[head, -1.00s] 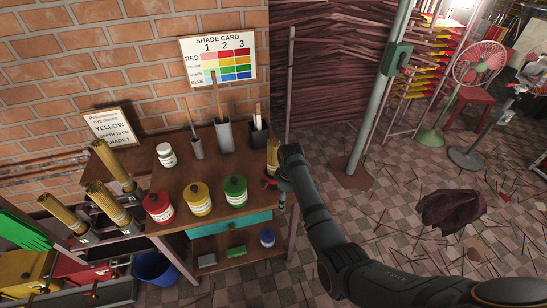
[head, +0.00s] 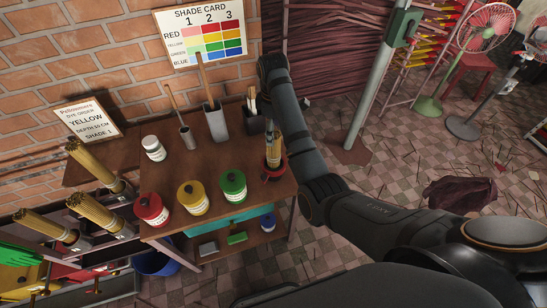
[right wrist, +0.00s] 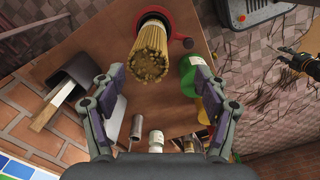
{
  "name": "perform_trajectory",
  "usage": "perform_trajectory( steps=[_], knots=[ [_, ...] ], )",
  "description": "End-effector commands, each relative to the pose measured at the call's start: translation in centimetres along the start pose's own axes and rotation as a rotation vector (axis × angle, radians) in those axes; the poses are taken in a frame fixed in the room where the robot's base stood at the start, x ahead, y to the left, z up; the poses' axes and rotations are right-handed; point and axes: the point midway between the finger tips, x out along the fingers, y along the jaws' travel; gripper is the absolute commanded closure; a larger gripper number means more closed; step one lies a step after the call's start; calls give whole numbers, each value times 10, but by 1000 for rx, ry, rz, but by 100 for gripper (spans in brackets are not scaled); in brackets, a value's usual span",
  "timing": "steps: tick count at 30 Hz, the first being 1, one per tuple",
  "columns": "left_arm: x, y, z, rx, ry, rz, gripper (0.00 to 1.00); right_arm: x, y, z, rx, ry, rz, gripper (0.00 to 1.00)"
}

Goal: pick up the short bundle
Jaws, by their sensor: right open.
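A bundle of tan sticks (head: 273,148) stands upright in a red holder (head: 267,176) at the right end of the brown table. The bundle also shows in the right wrist view (right wrist: 152,50), its cut ends facing the camera. My right gripper (right wrist: 157,78) is open and empty, its fingers spread to either side below the bundle in the picture, not touching it. In the head view its fingers are hidden; my right arm rises just right of the bundle. Longer-looking bundles (head: 100,212) lie slanted in holders at the left. My left gripper is not in view.
Red (head: 151,210), yellow (head: 192,198) and green (head: 232,186) jars line the table front. A white jar (head: 153,148), a grey cup with a stick (head: 187,137), a tall grey holder (head: 216,122) and a dark holder (head: 254,121) stand behind. Clear tabletop lies between.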

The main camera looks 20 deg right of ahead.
Motion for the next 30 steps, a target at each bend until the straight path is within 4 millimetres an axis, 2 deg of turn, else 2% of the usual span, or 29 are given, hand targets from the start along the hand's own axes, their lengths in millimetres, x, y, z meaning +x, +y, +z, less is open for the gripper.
perform_trajectory(
  steps=[1, 3, 5, 9, 12, 16, 22, 28, 30],
  knots=[
    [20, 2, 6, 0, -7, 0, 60, 20, 0, 0, 0, -1, 0, 26],
    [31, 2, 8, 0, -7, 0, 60, 31, 1, 0, 1, 0, 0, 26],
    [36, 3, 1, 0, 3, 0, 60, 36, 1, 0, 1, 0, 1, 26],
    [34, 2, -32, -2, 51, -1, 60, 34, 1, 0, 1, 0, 1, 26],
    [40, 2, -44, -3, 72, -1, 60, 41, 2, 1, 1, 0, 0, 26],
    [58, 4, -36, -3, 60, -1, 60, 59, 5, 2, 1, -2, -1, 26],
    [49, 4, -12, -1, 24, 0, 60, 83, 8, 3, 1, -2, -2, 26],
    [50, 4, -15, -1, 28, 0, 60, 85, 8, 2, 1, 0, 0, 26],
    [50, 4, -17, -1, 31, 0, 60, 85, 8, 2, 1, 0, 0, 35]
  ],
)
